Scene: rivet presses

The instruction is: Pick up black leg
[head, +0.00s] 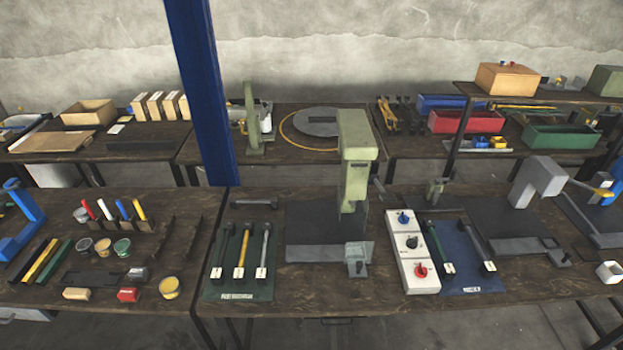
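Several leg-like bars with dark ends lie on two mats on the front workbench. On the green mat (238,294) lie a dark, blackish leg (223,250), a yellow leg (243,250) and a grey leg (265,250), each with a small white tag near its lower end. On the blue mat (470,284) lie a dark green leg (437,248) and a dark grey leg (480,250). From this view I cannot tell for certain which is the black leg. Neither of my grippers is in view.
A pale green press (355,165) stands between the mats, beside a white control box (412,255) with knobs. A grey press (537,185) stands at right. A blue post (203,95) rises behind. The left table holds tins (103,247) and coloured bars (42,262).

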